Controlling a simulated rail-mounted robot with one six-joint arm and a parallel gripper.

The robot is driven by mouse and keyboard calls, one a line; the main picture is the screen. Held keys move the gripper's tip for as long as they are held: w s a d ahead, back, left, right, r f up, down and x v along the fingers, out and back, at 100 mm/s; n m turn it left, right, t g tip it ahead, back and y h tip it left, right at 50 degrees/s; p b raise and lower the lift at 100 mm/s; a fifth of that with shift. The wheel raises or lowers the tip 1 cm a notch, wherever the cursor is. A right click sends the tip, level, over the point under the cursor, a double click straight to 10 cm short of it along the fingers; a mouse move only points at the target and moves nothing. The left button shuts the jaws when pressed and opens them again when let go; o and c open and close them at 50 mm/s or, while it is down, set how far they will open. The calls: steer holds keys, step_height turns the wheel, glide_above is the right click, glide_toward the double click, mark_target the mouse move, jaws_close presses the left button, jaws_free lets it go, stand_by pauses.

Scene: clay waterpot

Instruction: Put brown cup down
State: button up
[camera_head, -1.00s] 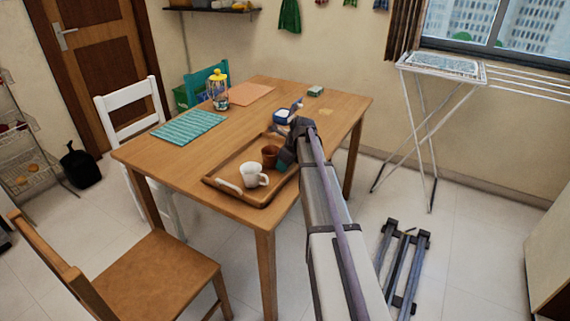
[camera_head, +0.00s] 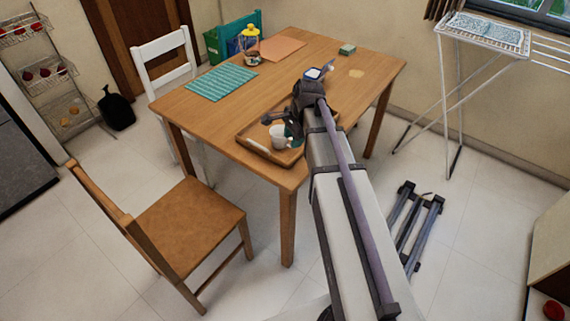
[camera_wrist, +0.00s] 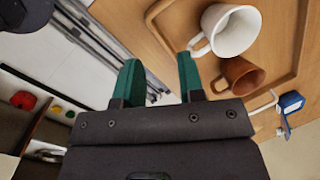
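The brown cup (camera_wrist: 239,76) stands on the wooden tray (camera_wrist: 293,62) in the wrist view, close beside the white cup (camera_wrist: 236,30). In the head view the brown cup is hidden behind my gripper and arm, while the white cup (camera_head: 278,140) shows on the tray (camera_head: 262,154). My gripper (camera_wrist: 160,60) has two green fingers, apart with nothing between them. The brown cup is outside the fingers, to their right in the wrist view. In the head view my gripper (camera_head: 292,135) is over the tray, beside the white cup.
The tray lies near the front edge of the wooden table (camera_head: 225,115). A blue and white object (camera_head: 317,73) is behind it, with a green placemat (camera_head: 221,83) and a lantern-like jar (camera_head: 250,48) further left. A wooden chair (camera_head: 190,220) stands in front.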

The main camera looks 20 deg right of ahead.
steer(key=s+a+n+g+h, duration=0.1)
steer(key=s+a+n, duration=1)
steer(key=s+n, duration=0.4)
steer(key=shift+s+a+f+n+g+h, duration=0.2)
steer(key=shift+s+a+n+g+h, duration=0.15)
steer(key=shift+n, duration=0.45)
step_height(320, 180, up, 4)
steer(key=p, duration=0.4)
steer(key=shift+w, duration=0.15)
steer(key=shift+c, duration=0.2)
